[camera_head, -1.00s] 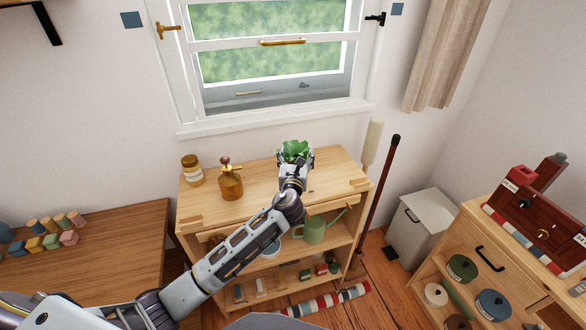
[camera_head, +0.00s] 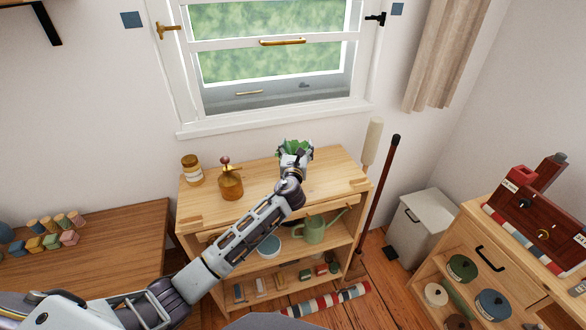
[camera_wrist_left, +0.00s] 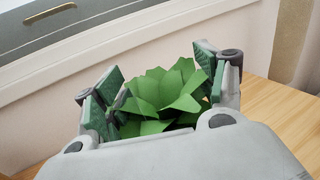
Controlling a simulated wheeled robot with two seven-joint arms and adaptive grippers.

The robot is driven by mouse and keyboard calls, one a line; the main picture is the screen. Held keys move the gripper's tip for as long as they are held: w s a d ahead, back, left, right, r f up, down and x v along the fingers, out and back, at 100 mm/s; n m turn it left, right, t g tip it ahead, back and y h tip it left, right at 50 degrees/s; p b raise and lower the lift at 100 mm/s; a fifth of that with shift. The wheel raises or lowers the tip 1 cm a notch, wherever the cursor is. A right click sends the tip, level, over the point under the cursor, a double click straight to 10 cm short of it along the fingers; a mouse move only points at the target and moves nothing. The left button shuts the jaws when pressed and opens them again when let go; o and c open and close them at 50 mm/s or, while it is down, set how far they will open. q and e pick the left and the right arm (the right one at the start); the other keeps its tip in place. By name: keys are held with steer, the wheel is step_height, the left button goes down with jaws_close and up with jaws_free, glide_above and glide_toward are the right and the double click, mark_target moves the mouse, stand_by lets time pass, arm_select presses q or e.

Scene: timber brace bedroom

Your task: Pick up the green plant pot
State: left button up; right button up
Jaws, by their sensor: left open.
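Green leaves of the plant (camera_head: 295,146) show behind my left gripper on top of the wooden shelf unit. In the left wrist view the leaves (camera_wrist_left: 160,95) fill the space between the two fingers. My left gripper (camera_head: 296,153) is open, with its green-padded fingers (camera_wrist_left: 158,92) on either side of the plant. The pot itself is hidden by the gripper and leaves. I cannot tell whether the fingers touch the plant. My right gripper does not show.
On the shelf unit (camera_head: 260,182) stand a brown glass mister (camera_head: 230,183) and a jar (camera_head: 191,170) to the left. A green watering can (camera_head: 314,229) is on the shelf below. The window (camera_head: 275,55) and wall are behind. The top's middle is clear.

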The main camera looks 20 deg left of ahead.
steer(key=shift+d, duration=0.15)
arm_select(q)
steer(key=c, duration=1.2)
jaws_close()
steer(key=shift+r, duration=0.15)
